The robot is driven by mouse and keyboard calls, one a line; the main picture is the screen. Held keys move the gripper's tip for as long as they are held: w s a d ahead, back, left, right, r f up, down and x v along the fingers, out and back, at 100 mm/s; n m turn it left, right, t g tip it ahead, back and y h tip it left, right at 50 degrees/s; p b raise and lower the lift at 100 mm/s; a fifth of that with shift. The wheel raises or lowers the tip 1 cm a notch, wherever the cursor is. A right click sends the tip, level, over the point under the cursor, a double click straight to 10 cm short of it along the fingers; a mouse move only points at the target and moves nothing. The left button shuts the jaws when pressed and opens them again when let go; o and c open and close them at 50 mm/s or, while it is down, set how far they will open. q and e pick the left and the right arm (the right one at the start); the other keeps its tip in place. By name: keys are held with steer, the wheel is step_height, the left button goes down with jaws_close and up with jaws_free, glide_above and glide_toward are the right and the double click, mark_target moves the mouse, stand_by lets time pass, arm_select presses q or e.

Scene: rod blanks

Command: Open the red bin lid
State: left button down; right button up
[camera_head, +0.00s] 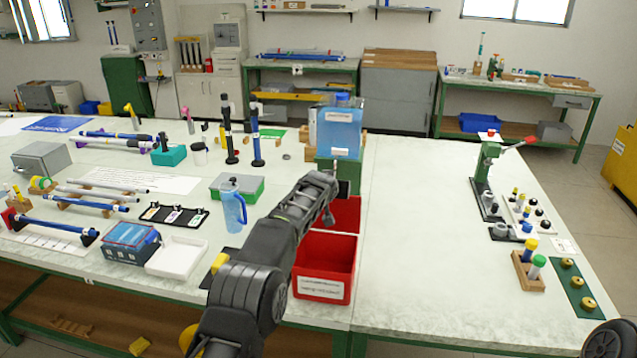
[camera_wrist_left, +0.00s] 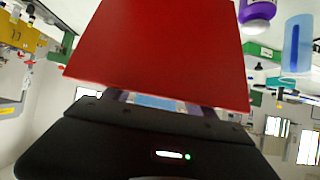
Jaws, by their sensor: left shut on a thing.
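The red bin (camera_head: 323,267) stands at the front edge of the table, with a white label on its front. Its top shows open in the head view and I see into its inside. More red surface (camera_head: 346,215) shows behind it, partly covered by my arm; I cannot tell there how the lid is tilted. My left gripper (camera_head: 325,190) is over the back of the bin. In the left wrist view a flat red panel, the bin lid (camera_wrist_left: 160,50), sits in the jaws of my left gripper (camera_wrist_left: 160,102), which is shut on it. My right gripper does not show.
A blue water container (camera_head: 340,132) stands right behind the bin. A white tray (camera_head: 177,257) lies farther left. The table right of the bin is clear up to a green press (camera_head: 487,170).

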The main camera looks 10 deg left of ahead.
arm_select(q)
steer(key=shift+w+f, duration=0.3)
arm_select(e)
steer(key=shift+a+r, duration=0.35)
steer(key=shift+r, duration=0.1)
